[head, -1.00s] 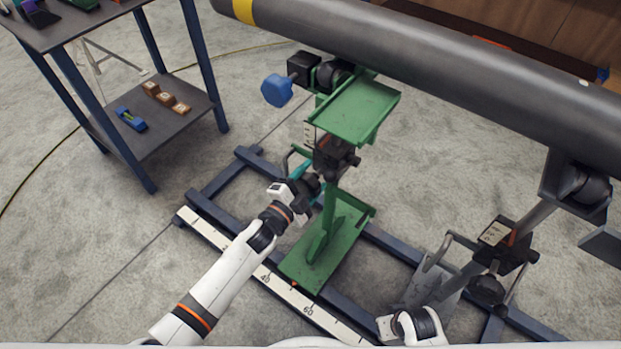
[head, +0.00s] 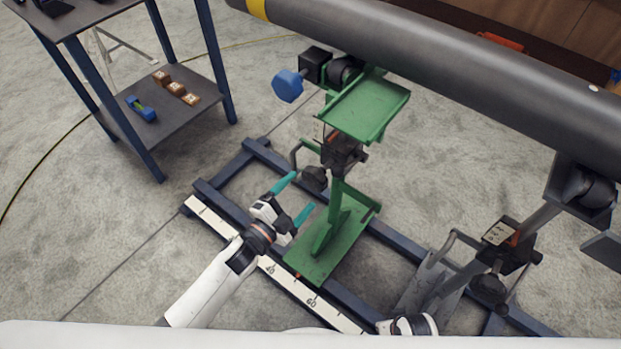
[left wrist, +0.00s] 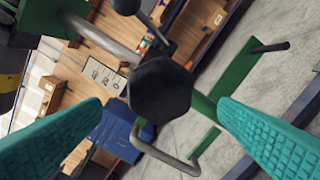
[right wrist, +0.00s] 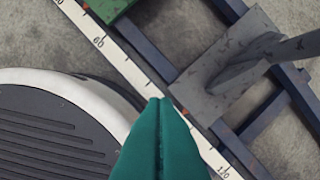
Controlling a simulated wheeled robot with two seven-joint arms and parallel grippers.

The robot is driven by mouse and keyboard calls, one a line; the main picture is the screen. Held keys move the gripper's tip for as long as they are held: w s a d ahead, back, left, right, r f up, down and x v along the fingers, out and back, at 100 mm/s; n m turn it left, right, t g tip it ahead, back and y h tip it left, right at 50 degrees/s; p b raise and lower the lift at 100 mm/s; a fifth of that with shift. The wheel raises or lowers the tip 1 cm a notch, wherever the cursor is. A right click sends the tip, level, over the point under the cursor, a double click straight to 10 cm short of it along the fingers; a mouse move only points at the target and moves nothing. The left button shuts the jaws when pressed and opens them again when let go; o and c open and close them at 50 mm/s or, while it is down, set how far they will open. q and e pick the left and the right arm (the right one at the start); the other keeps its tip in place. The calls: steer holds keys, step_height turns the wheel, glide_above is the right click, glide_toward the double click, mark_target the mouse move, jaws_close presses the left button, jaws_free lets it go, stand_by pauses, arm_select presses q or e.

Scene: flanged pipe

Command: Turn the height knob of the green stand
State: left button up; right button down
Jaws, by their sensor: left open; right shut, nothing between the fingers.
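The green stand (head: 330,235) stands on the dark blue rail frame, with its upper green plate (head: 365,105) under the pipe. Its black height knob (head: 314,179) sits on the post's left side, below a dark clamp block. My left gripper (head: 301,191) is open and empty, in front of the knob and apart from it. In the left wrist view, the faceted knob (left wrist: 160,88) lies between and beyond the two teal fingers, touching neither. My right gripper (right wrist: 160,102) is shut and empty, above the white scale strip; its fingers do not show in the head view.
The large grey pipe (head: 450,75) runs overhead. A blue knob (head: 288,86) sticks out at the stand's upper left. A grey stand (head: 430,285) with its own black knob is at right. A bent metal handle (left wrist: 105,38) passes close to the height knob. A shelf table (head: 175,110) stands left.

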arm_select(q)
steer(key=v, duration=0.4)
arm_select(e)
steer(key=shift+s+f, duration=0.3)
steer(key=shift+f, duration=0.2)
arm_select(q)
steer(key=shift+f, duration=0.1)
